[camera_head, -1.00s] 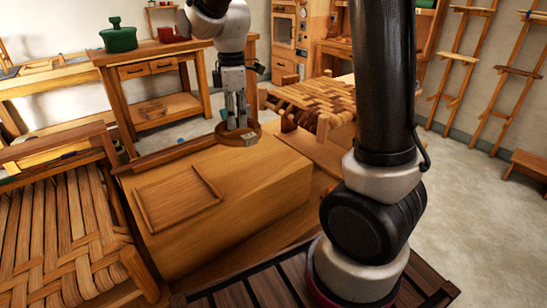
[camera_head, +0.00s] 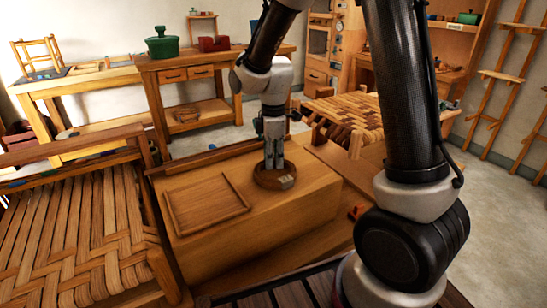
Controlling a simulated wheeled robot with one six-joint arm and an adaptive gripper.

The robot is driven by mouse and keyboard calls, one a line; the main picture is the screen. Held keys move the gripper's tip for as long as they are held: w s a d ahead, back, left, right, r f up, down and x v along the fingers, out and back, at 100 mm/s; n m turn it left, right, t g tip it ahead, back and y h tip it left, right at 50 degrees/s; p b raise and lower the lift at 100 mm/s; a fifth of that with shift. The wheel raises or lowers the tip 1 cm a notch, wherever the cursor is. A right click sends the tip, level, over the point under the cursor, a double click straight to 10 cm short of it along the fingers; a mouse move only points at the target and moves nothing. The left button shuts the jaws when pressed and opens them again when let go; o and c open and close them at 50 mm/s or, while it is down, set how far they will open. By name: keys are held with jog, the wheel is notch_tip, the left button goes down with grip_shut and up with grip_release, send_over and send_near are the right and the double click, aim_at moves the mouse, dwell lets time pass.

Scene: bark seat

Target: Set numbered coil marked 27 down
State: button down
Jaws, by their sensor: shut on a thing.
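A brown round coil (camera_head: 263,182) with a pale tag (camera_head: 287,182) is at the far right part of the wooden chest's top (camera_head: 290,208). The number on the tag is too small to read. My gripper (camera_head: 274,165) points straight down and is shut on the coil, with its fingertips inside the ring's outline. The coil looks level and very close to the chest top; I cannot tell if it touches. A shallow square wooden tray (camera_head: 205,203) lies to its left on the same top, empty and apart from the coil.
A woven bark seat (camera_head: 85,235) stands at left, another (camera_head: 345,112) behind right. A bench (camera_head: 215,68) at the back carries a green pot (camera_head: 162,43) and a red box (camera_head: 213,44). A brown coil (camera_head: 187,114) lies on its lower shelf. The chest top before the coil is bare.

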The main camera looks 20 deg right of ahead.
jog(key=shift+f, duration=0.1)
jog(key=c, duration=1.2)
grip_release()
notch_tip(320, 180, up, 12)
jog(key=s+d+r+m+t, duration=0.2)
jog(key=s+d+m, duration=0.4)
jog(key=s, duration=0.5)
jog(key=s+d+r+m+t, duration=0.2)
jog(key=s+d+r+m, duration=0.2)
jog(key=s+d+m, duration=0.3)
jog(key=s+m, duration=0.2)
jog(key=s, duration=0.2)
jog(key=shift+d+r+m, duration=0.2)
jog(key=shift+m, duration=0.2)
